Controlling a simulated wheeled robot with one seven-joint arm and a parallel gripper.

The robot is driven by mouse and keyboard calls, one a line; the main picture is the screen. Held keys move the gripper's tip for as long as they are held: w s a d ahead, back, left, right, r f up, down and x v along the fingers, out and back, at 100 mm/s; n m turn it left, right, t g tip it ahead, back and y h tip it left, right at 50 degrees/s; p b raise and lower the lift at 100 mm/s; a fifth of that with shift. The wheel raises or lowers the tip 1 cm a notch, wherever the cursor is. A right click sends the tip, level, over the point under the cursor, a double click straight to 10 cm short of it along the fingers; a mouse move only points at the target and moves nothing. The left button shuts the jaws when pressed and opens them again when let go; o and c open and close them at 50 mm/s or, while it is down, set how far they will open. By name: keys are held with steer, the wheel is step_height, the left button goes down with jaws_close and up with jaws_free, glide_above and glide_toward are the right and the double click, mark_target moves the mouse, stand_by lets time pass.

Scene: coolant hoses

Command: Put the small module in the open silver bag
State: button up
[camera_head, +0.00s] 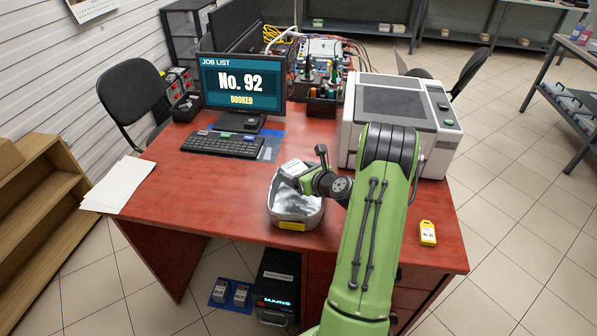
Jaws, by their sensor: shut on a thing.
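The open silver bag (298,213) stands on the red desk, left of my arm, with a yellow label on its front. Its mouth faces up and shows a pale, shiny inside. My gripper (298,177) is over the bag's mouth, near its back rim. It is shut on a small whitish piece, which I take for the small module (293,168), at the bag's back left. The arm hides part of the bag's right side, and I cannot tell how deep the module sits.
A yellow tag-like device (428,233) lies at the desk's right. A printer-like machine (400,110) stands behind my arm. A keyboard (222,143) and monitor (242,85) are behind the bag to the left. The red desk (200,195) is clear left of the bag, beside white papers (117,185).

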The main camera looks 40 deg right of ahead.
steer(key=shift+f, duration=0.1)
steer(key=o, duration=1.4)
steer(key=shift+c, duration=0.2)
